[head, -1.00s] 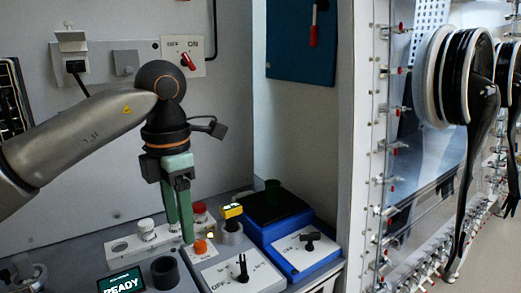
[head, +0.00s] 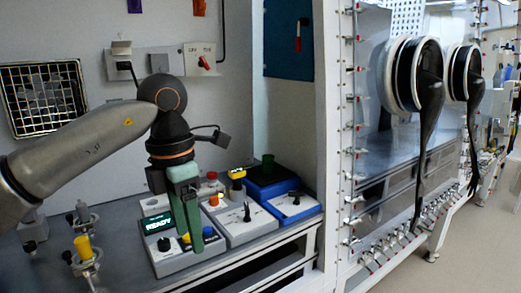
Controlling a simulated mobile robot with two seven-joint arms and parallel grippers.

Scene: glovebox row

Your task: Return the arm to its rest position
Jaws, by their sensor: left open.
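My left arm comes in from the left in the head view. Its green-fingered left gripper (head: 193,240) hangs pointing down in front of the box with the READY display (head: 157,224). The fingers look empty and the two overlap in this view. They partly cover the box's front controls, among them a blue knob (head: 208,232). Whether the tips touch the box cannot be told. My right gripper is not in view.
A grey switch box (head: 246,222) and a blue-based box (head: 292,206) stand right of the gripper. A wall switch (head: 203,61) is behind the arm. Gloveboxes with black gloves (head: 430,90) line the right.

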